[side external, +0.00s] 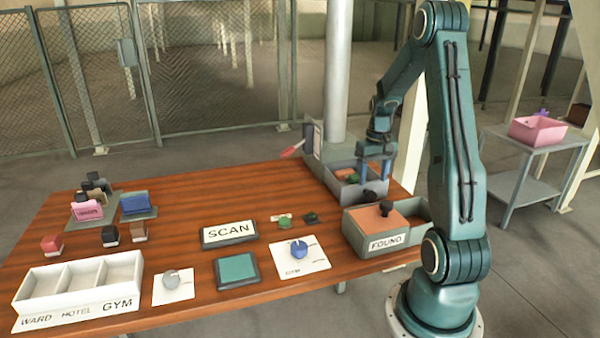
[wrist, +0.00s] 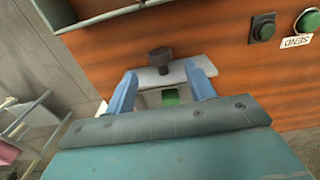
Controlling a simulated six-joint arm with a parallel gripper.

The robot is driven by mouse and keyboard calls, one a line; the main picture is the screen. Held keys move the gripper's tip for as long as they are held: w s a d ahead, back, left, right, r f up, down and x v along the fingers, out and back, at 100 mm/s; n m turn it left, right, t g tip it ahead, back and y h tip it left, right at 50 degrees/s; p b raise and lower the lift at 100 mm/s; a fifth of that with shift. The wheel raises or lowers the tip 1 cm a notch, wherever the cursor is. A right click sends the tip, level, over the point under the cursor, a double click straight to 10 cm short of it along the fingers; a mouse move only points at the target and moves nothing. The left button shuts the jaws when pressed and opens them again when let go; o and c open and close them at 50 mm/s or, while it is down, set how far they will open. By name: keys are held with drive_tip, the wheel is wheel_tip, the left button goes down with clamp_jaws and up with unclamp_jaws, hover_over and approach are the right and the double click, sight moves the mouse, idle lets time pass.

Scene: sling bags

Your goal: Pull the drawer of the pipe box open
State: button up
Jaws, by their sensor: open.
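The pipe box (side external: 322,150) is a grey-green box at the foot of the pale upright pipe, at the table's back right. In front of it is an open-topped grey drawer (side external: 342,187) with a green item (side external: 352,178) inside. A dark knob (side external: 371,196) sits at the drawer's front; the wrist view shows the knob (wrist: 160,56) on the pale front panel (wrist: 143,80). My gripper (side external: 374,176) points down over the drawer, its blue fingers apart. In the wrist view the open gripper (wrist: 162,70) has its fingertips either side of the panel and knob; contact cannot be told.
The FOUND box (side external: 362,236) stands close in front of the drawer. A green button (wrist: 308,20) marked SEND is on the table. A SCAN sign (side external: 229,232), a white sectioned tray (side external: 78,285) and small bags lie left. The back middle of the table is clear.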

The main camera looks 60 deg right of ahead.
wheel_tip(320, 180, up, 8)
idle(0.4)
drive_tip(key=shift+r, duration=0.1)
drive_tip(key=w+a+r+n+t, duration=0.1)
drive_tip(key=w+a+r, duration=0.15)
drive_tip(key=a, duration=0.45)
drive_tip(key=w+a+r+n+t+h, duration=0.1)
drive_tip(key=a+r+n, duration=0.15)
drive_tip(key=a, duration=0.45)
drive_tip(key=w+a+r+n, duration=0.1)
drive_tip(key=a+r, duration=0.3)
drive_tip(key=a, duration=0.3)
drive_tip(key=s+a+n+t+y, duration=0.1)
drive_tip(key=s+a+n+t, duration=0.2)
drive_tip(key=s+a, duration=0.5)
drive_tip(key=a+n, duration=0.1)
drive_tip(key=a, duration=0.6)
drive_tip(key=shift+s+t, duration=0.2)
drive_tip(key=shift+t, duration=0.1)
drive_tip(key=shift+n, duration=0.25)
